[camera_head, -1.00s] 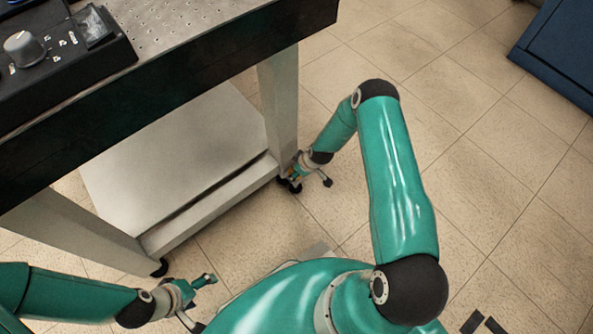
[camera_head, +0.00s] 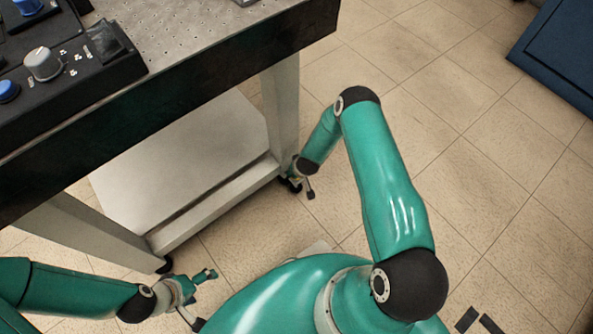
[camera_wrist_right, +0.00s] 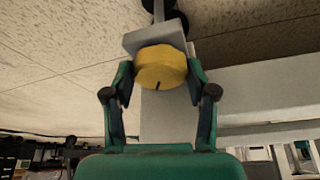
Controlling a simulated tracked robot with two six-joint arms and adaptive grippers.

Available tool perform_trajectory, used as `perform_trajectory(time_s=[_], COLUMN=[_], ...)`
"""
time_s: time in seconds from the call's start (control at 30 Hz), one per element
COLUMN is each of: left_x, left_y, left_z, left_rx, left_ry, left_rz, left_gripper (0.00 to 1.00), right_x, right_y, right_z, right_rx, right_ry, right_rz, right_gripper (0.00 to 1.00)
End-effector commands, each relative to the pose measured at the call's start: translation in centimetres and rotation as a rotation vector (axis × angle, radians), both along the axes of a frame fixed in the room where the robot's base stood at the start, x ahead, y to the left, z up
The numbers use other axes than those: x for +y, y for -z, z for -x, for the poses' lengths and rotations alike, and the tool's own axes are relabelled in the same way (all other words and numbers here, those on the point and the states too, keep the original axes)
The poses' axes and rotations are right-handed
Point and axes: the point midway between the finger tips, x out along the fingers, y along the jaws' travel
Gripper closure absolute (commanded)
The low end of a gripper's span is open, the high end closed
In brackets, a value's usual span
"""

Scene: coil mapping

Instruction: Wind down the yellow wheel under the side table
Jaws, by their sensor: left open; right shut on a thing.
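The side table (camera_head: 190,98) has a dark front edge, pale legs and a lower shelf (camera_head: 185,160). The yellow wheel (camera_wrist_right: 160,68) shows in the right wrist view, below a grey plate at the foot of a table leg. My right gripper (camera_wrist_right: 160,78) has one finger on each side of the wheel and is shut on it. In the head view the right gripper (camera_head: 304,184) is at the foot of the right front leg, and the wheel cannot be made out there. My left gripper (camera_head: 205,280) is open and empty near the left front leg.
Black casters (camera_head: 165,265) stand under the table legs. A control box (camera_head: 70,62) with knobs sits on the tabletop. A dark blue cabinet (camera_head: 560,55) stands at the upper right. The tiled floor (camera_head: 470,150) right of my right arm is mostly clear.

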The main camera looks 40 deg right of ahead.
Motion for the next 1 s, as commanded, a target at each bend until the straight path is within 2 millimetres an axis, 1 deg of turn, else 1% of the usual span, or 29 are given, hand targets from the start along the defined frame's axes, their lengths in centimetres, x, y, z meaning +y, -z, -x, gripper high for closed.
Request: perform_trajectory(time_s=[0.1, 0.3, 0.77, 0.8, 0.93, 1.0], left_x=[0.0, 0.0, 0.0, 0.0, 0.0, 0.0], left_y=[-0.02, -0.01, -0.01, -0.01, -0.01, -0.01], left_z=[0.0, 0.0, 0.0, 0.0, 0.0, 0.0], left_rx=[0.0, 0.0, 0.0, 0.0, 0.0, 0.0], left_ry=[0.0, 0.0, 0.0, 0.0, 0.0, 0.0], left_rz=[0.0, 0.0, 0.0, 0.0, 0.0, 0.0], left_gripper=[0.18, 0.18, 0.18, 0.18, 0.18, 0.18], right_x=[0.14, 0.17, 0.13, 0.13, 0.13, 0.12], right_y=[0.02, 0.04, 0.05, 0.05, 0.05, 0.04], right_z=[0.04, 0.04, 0.05, 0.04, 0.03, 0.01], right_rx=[0.001, 0.002, 0.002, 0.002, 0.001, 0.001], right_ry=[0.064, 0.128, 0.148, 0.148, 0.148, 0.147], right_rz=[-0.001, -0.001, -0.001, -0.001, -0.001, 0.0], right_gripper=[0.78, 0.78, 0.78, 0.42, 0.2, 0.18])
